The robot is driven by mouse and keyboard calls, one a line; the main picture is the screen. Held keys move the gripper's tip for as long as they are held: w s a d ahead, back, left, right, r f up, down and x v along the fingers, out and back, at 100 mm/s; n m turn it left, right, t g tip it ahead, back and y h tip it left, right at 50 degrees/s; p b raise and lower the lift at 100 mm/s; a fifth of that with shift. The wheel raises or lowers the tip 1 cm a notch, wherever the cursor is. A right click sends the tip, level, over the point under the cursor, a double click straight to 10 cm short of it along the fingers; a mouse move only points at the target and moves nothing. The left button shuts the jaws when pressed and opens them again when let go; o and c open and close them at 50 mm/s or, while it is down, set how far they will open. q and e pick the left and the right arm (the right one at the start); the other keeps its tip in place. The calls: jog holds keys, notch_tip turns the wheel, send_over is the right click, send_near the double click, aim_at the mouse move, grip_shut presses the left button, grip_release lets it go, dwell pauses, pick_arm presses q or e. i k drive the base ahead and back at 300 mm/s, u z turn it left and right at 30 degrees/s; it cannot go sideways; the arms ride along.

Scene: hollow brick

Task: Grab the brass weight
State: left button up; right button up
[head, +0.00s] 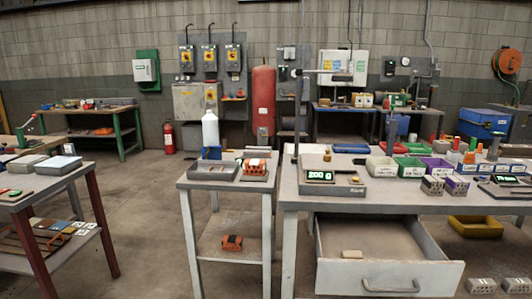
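A small brass-coloured piece (327,156), which looks like the brass weight, sits on top of a grey bench scale (338,190) at the left end of the right-hand workbench. The scale's lit green display (319,175) appears to read 200 g. A second small brass-coloured spot (355,180) shows at the right of the scale; it is too small to tell what it is. Neither of my grippers is in view.
A smaller table (225,184) with a tray and hollow brick (254,167) stands left. Floor (150,215) is clear between tables.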

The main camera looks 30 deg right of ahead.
aim_at(327, 157)
jog(key=u, duration=0.4)
jog(key=i, duration=1.1)
jog(key=z, duration=0.9)
jog(key=i, duration=0.8)
jog(key=z, duration=0.75)
